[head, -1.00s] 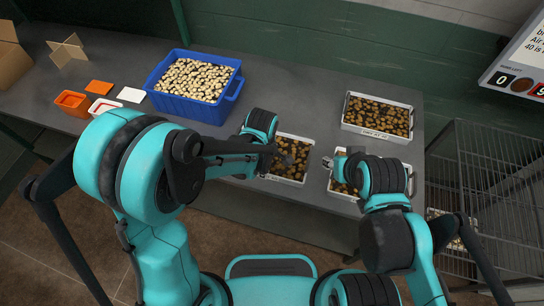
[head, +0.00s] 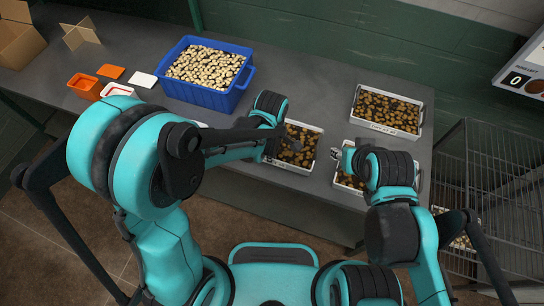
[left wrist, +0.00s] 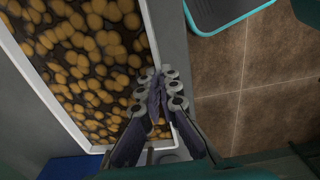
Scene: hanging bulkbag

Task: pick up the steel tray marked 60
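A steel tray (head: 318,146) of brown pieces stands at the table's front edge, partly hidden by my left arm. A second steel tray (head: 352,186) is mostly hidden behind my right arm. A third steel tray (head: 384,128) stands behind it with a label on its front wall. I cannot read the number on any tray. My left gripper (head: 272,146) is at the left tray's near left part. In the left wrist view, its fingertips (left wrist: 165,78) are close together over the tray rim (left wrist: 153,40); whether the rim is between them is unclear. My right gripper (head: 338,155) is at the second tray's left side.
A blue bin (head: 200,93) of pale pieces stands left of the trays. Orange and white small containers (head: 86,87) and cardboard (head: 80,35) are farther left. A wire rack (head: 480,170) stands right of the table.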

